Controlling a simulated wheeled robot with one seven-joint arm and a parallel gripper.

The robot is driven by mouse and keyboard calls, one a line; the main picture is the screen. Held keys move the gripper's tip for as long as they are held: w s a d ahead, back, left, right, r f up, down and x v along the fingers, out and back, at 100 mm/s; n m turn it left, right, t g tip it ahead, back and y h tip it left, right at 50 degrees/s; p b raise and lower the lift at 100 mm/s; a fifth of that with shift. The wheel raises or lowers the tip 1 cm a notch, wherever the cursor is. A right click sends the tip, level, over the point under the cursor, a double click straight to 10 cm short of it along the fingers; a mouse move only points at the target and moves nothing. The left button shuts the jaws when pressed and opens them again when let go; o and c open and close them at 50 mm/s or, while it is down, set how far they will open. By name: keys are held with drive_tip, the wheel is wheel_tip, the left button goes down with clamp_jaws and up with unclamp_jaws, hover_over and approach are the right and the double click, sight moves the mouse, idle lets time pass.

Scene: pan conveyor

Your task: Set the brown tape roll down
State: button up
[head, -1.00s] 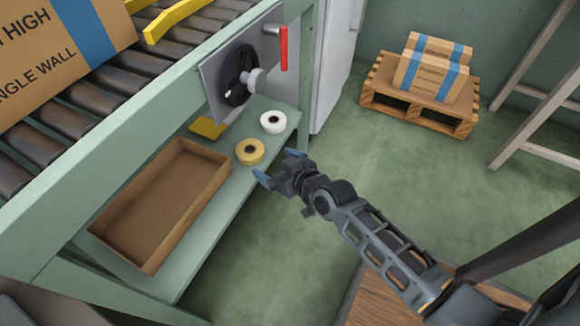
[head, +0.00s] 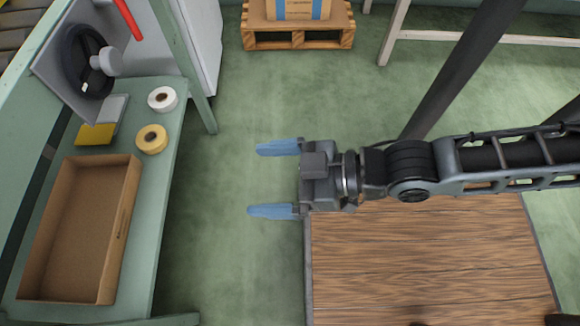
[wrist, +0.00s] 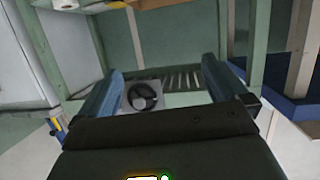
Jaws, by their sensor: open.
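The brown tape roll (head: 151,139), tan with a dark core, lies flat on the green lower shelf (head: 150,225), near its right edge. My gripper (head: 274,180) is open and empty, over the floor to the right of the shelf and apart from the roll. Its two blue fingers point left in the head view. In the wrist view the open fingers (wrist: 160,90) have nothing between them; the tape roll cannot be made out there.
A white tape roll (head: 162,99) lies behind the brown one. An open cardboard tray (head: 120,232) stands in front, with a yellow-and-grey item (head: 97,134) behind it. A handwheel (head: 88,62) hangs above the shelf. A pallet (head: 300,38) stands at the back.

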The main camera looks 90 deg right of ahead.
drive_tip(key=s+a+r+y, duration=0.1)
drive_tip(key=s+a+r, duration=0.1)
drive_tip(key=r, duration=0.3)
drive_tip(key=shift+s+r+n, duration=0.3)
drive_tip(key=shift+s, duration=0.3)
